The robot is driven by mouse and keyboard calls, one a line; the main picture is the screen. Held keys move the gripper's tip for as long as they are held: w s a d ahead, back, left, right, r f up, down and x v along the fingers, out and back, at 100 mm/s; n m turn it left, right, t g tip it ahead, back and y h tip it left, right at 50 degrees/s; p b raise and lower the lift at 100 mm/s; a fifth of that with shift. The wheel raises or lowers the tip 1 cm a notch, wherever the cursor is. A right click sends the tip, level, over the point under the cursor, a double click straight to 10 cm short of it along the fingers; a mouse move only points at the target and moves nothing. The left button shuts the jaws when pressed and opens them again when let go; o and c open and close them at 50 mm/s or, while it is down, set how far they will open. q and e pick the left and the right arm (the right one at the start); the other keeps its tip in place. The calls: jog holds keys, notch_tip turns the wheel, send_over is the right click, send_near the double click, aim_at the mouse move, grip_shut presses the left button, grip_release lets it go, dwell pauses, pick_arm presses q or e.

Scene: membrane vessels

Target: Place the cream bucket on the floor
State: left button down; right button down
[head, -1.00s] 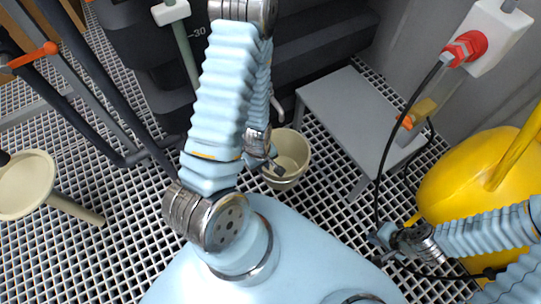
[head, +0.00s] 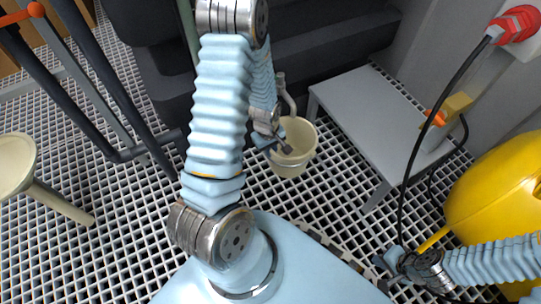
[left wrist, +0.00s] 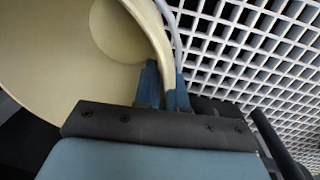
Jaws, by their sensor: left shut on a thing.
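The cream bucket (head: 297,150) is in the middle of the head view, upright or nearly so, above the grated floor (head: 300,205). My left gripper (head: 285,146) is shut on its near-left rim. In the left wrist view the two blue fingertips (left wrist: 166,82) pinch the rim of the bucket (left wrist: 60,60), and its pale inside fills the upper left. I cannot tell whether the bucket's bottom touches the grating. My right gripper (head: 395,262) is at the lower right beside a black cable; its jaws are too small to read.
A grey low table (head: 385,115) stands just right of the bucket. Dark equipment (head: 325,45) is behind it. A yellow rounded vessel (head: 500,190) is at the right. Grating in front of the bucket is clear.

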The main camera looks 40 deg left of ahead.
aim_at(270, 160)
pick_arm(q)
jog(key=shift+w+a+f+b, duration=0.15)
jog(key=shift+f+b, duration=0.1)
jog(key=shift+f, duration=0.75)
jog(key=shift+w+a+f+b, duration=0.15)
jog(key=shift+f+b, duration=0.1)
jog(key=shift+f, duration=0.7)
jog(key=shift+d+f, duration=0.1)
jog(key=c, duration=1.2)
grip_release()
jog(key=shift+r, duration=0.35)
notch_tip(270, 160, up, 12)
jog(key=s+f+p, duration=0.1)
jog(key=p, duration=0.3)
jog(key=s+d+f+m+h, duration=0.1)
jog(key=s+d+f+m, duration=0.1)
jog(key=d, duration=0.5)
jog(key=s+d+f+m+h, duration=0.1)
jog(key=d+f+m, duration=0.3)
jog(key=d, duration=0.4)
jog(key=s+d+f+m+h, duration=0.1)
jog(key=s+d+f+m, duration=0.2)
jog(key=d, duration=0.4)
jog(key=s+m, duration=0.1)
jog(key=m, duration=0.1)
jog(key=shift+d+f+m+h, duration=0.15)
jog(key=shift+d+m+h, duration=0.05)
jog(key=shift+m+h, duration=0.1)
